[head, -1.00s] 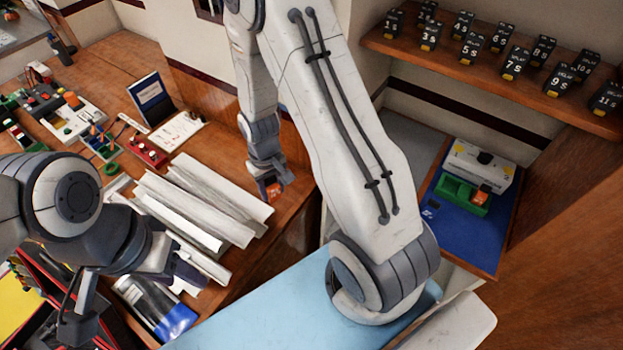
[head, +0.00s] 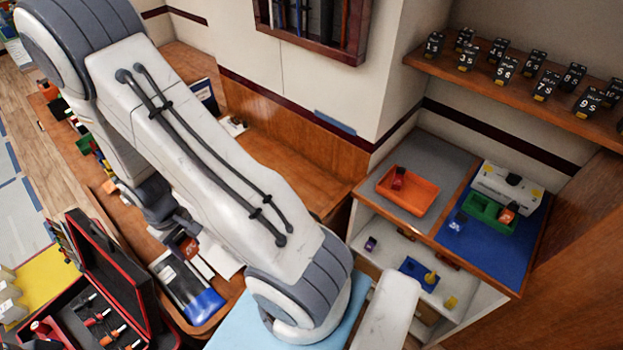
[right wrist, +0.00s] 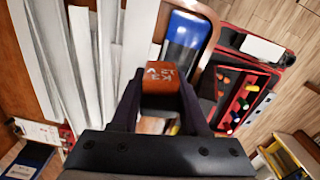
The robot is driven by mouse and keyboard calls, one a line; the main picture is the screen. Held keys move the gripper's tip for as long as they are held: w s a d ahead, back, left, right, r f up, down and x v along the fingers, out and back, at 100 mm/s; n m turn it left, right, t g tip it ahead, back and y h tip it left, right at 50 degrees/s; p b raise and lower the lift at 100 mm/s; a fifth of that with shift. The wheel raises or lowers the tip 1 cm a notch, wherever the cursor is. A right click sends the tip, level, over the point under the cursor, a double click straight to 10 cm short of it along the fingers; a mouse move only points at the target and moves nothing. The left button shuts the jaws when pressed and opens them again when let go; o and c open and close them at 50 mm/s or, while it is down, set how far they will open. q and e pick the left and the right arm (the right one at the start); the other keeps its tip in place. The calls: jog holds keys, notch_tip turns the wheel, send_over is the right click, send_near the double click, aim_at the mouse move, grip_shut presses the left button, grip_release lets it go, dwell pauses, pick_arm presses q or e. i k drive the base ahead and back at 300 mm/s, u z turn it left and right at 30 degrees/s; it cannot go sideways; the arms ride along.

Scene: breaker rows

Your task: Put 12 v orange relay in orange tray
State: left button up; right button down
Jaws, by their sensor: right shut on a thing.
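My right gripper (head: 184,236) hangs at the end of my right arm over the left bench in the head view. It is shut on an orange relay (right wrist: 160,78) with white marking, which the right wrist view shows between the fingers; the marking reads in part "12 V". In the head view the held relay (head: 188,246) is small and partly hidden. The orange tray (head: 425,202) lies on the grey top at right, with a dark red relay (head: 398,178) inside. My left gripper is not in view.
A green tray (head: 481,211) with an orange relay (head: 508,213) stands on a blue mat (head: 480,245) right of the orange tray. A shelf of numbered black relays (head: 535,63) is above. An open red-edged toolbox (head: 110,265) stands at lower left.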

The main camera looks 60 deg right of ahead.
aim_at(418, 197)
jog(key=k, duration=0.75)
jog(key=z, duration=1.15)
jog(key=i, duration=0.5)
